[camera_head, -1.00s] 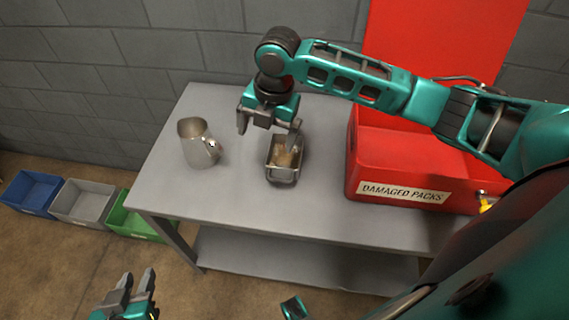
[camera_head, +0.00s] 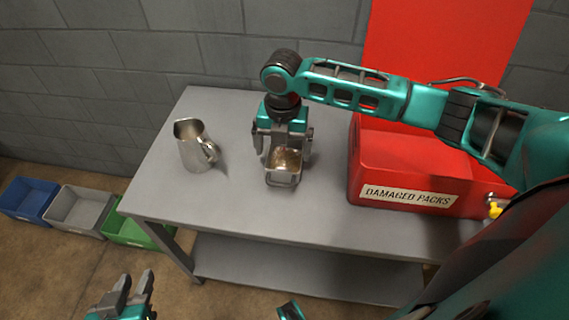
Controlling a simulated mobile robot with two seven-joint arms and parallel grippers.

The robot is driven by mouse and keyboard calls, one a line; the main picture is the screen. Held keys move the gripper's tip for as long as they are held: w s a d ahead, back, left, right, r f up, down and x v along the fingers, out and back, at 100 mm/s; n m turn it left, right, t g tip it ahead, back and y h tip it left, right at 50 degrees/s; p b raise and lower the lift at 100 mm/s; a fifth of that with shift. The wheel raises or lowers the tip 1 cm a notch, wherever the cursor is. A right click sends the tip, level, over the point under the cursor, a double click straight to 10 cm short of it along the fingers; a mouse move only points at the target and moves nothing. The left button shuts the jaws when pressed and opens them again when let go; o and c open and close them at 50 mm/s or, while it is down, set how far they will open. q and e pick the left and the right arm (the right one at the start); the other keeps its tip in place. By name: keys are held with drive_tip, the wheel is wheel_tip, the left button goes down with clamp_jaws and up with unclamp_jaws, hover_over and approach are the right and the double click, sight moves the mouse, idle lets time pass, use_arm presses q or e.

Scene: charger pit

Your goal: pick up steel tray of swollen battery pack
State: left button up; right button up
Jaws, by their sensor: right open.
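The small steel tray (camera_head: 281,179) sits on the grey table, with the brownish battery pack (camera_head: 287,160) lying in it. My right gripper (camera_head: 282,147) reaches in from the right and is over the far part of the tray. Its fingers are open and stand apart on either side of the tray's far end; whether they touch it I cannot tell. The gripper hides the tray's far edge. My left gripper (camera_head: 129,288) is low at the bottom left, away from the table, with its fingers apart and empty.
A steel jug (camera_head: 193,150) stands on the table (camera_head: 230,205) left of the tray. A red box labelled DAMAGED PACKS (camera_head: 420,178), its red lid raised, stands at the right. Blue (camera_head: 30,201), grey (camera_head: 78,212) and green (camera_head: 128,232) bins stand on the floor at the left.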

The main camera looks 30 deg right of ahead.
sight(284, 162)
wheel_tip(284, 162, down, 4)
drive_tip(key=shift+d+f+b, duration=0.15)
drive_tip(key=shift+f+b, duration=0.1)
drive_tip(key=shift+b, duration=0.35)
drive_tip(key=shift+r, duration=0.15)
drive_tip(key=c, duration=0.9)
